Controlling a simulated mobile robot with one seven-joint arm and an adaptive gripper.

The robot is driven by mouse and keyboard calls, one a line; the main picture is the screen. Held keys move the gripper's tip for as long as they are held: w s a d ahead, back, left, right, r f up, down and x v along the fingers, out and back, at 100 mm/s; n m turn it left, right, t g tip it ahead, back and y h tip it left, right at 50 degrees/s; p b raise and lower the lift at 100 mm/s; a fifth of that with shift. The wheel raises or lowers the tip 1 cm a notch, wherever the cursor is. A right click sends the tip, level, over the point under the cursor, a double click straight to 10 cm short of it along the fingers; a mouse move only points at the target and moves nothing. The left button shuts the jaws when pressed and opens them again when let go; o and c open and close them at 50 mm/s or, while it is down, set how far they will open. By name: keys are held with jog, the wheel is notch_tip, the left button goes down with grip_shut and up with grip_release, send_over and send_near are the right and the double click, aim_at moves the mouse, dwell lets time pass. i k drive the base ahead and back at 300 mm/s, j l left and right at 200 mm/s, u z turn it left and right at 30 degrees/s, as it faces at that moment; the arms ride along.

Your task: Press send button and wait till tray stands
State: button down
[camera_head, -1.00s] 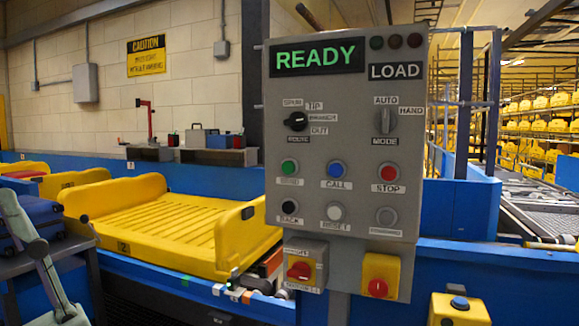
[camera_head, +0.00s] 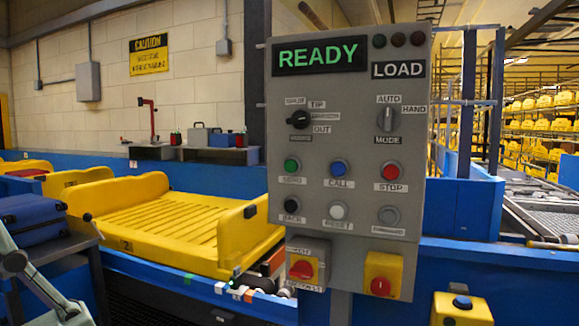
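The grey control panel (camera_head: 347,215) stands upright in the middle of the head view. Its display (camera_head: 318,55) reads READY in green, with a LOAD label beside it. The green send button (camera_head: 292,164) sits at the left of the upper button row, beside the blue CALL button (camera_head: 338,168) and the red STOP button (camera_head: 391,171). A yellow tray (camera_head: 160,226), empty and marked 2, rests on the blue conveyor left of the panel. Part of my arm shows at the lower left; my gripper's fingers are not in view.
A blue suitcase (camera_head: 38,218) lies on a dark table at the left. More yellow trays (camera_head: 75,180) stand behind the first. Red emergency switches (camera_head: 303,268) are under the panel, and a yellow box with a blue button (camera_head: 461,303) is at the lower right.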

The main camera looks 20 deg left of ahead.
aim_at(291, 165)
jog(key=i+l+u, duration=0.15)
jog(key=l+u, duration=0.2)
jog(key=i+l+u, duration=0.1)
jog(key=l+u, duration=0.15)
jog(key=u, duration=0.15)
jog(key=l+u, duration=0.35)
jog(key=i+j, duration=0.05)
